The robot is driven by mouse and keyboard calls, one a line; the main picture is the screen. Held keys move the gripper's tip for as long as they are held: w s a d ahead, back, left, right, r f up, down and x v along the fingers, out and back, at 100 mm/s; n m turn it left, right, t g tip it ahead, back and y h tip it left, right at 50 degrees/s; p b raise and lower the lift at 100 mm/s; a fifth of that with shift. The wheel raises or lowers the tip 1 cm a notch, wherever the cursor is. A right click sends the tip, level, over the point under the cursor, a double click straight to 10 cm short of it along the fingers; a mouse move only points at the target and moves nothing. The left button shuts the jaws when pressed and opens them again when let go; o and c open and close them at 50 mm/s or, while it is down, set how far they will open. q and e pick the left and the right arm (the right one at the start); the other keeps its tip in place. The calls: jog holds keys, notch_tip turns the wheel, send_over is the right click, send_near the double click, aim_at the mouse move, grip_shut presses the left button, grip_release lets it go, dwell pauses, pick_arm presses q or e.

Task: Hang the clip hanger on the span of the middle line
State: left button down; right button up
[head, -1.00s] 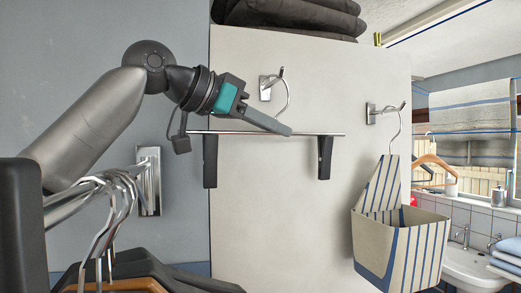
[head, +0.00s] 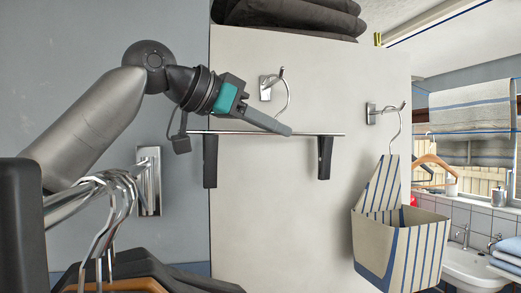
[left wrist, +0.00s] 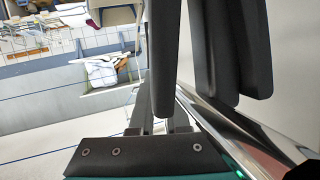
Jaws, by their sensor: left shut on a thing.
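The clip hanger is a thin chrome bar (head: 318,134) with two black clips (head: 325,158). Its curved wire hook (head: 288,98) is at a chrome wall hook (head: 265,88) on the cream panel; whether it rests on it is hard to tell. My left gripper (head: 284,129) is at the middle of the hanger, below its hook, shut on it. In the left wrist view the chrome bar (left wrist: 250,128) runs beside the dark fingers. Blue lines (head: 470,104) cross the room at the far right; I cannot tell which is the middle one. My right gripper is out of view.
A striped bag (head: 410,240) hangs from a second wall hook (head: 374,114). Several hangers (head: 115,195) crowd a chrome rail at the lower left. Folded dark cloth (head: 290,15) lies above the panel. Towels (head: 470,120), a wooden hanger (head: 436,160) and a sink (head: 470,268) are at right.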

aim_at(285, 109)
pick_arm(q)
jog(key=shift+r, duration=0.1)
jog(key=shift+w+d+r, duration=0.1)
jog(key=shift+d+r, duration=0.1)
jog(key=shift+r, duration=0.25)
jog(key=shift+w+d+r, duration=0.1)
jog(key=shift+d+r, duration=0.05)
jog(key=shift+r, duration=0.3)
jog(key=shift+w+d+r, duration=0.25)
jog(key=shift+d+r, duration=0.25)
jog(key=shift+d, duration=0.1)
jog(key=shift+w+d, duration=0.3)
jog(key=shift+d, duration=0.3)
jog(key=shift+w+d, duration=0.3)
jog(key=shift+d, duration=0.3)
jog(key=shift+w+d, duration=0.1)
